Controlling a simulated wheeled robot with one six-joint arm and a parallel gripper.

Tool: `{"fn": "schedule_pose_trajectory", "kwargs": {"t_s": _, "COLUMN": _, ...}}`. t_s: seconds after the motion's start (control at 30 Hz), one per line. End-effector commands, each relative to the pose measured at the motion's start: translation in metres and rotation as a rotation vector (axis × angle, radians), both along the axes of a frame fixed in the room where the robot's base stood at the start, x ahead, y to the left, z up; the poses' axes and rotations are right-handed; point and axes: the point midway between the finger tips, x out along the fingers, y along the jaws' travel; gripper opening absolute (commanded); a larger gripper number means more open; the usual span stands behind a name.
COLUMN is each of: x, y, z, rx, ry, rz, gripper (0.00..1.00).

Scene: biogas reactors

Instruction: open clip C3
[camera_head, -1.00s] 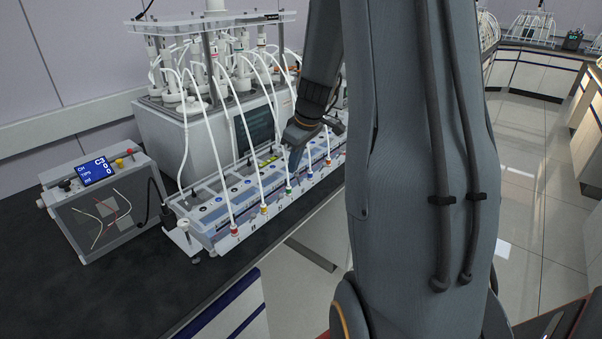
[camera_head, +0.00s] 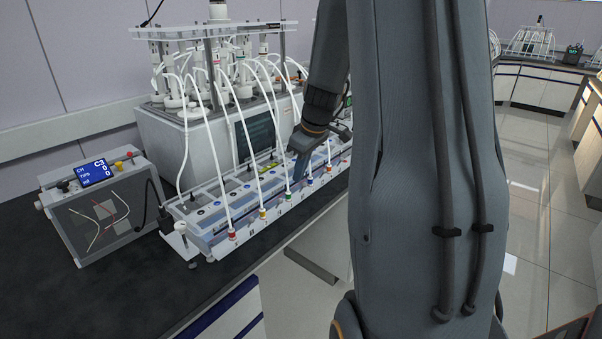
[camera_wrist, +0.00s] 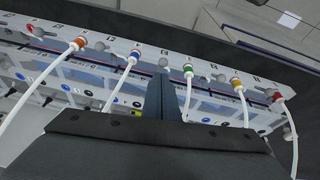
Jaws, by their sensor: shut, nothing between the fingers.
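A white rail unit (camera_head: 214,246) on the dark bench carries a row of tube fittings with coloured rings. A red fitting (camera_head: 232,234), a yellow one (camera_head: 263,213) and a green one (camera_head: 288,198) show in the head view. My gripper (camera_head: 298,175) is shut and empty above the rail, near the green fitting. In the wrist view, its shut fingers (camera_wrist: 168,85) lie between the green fitting (camera_wrist: 188,69) and the blue fitting (camera_wrist: 135,55), near a bare grey knob (camera_wrist: 163,62). Which one is clip C3 cannot be read; contact cannot be told.
A control box (camera_head: 108,205) with a blue display reading C3 stands at the left. White tubes arch from the rail to bottles on the grey reactor unit (camera_head: 180,150) behind. The dark bench front (camera_head: 140,290) is clear.

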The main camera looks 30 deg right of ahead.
Motion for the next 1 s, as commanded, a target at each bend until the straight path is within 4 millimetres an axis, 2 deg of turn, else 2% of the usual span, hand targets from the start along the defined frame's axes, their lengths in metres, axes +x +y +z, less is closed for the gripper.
{"fn": "schedule_pose_trajectory", "kwargs": {"t_s": 0.53, "x": 0.006, "y": 0.003, "z": 0.001, "rx": 0.0, "ry": -0.001, "rz": 0.002, "gripper": 0.0}}
{"fn": "schedule_pose_trajectory", "kwargs": {"t_s": 0.67, "x": 0.007, "y": 0.005, "z": 0.013, "rx": -0.001, "ry": -0.001, "rz": 0.004, "gripper": 0.0}}
{"fn": "schedule_pose_trajectory", "kwargs": {"t_s": 0.87, "x": 0.009, "y": 0.01, "z": 0.043, "rx": -0.001, "ry": -0.002, "rz": 0.005, "gripper": 0.0}}
{"fn": "schedule_pose_trajectory", "kwargs": {"t_s": 1.0, "x": -0.013, "y": 0.002, "z": 0.047, "rx": -0.002, "ry": -0.003, "rz": -0.001, "gripper": 0.0}}
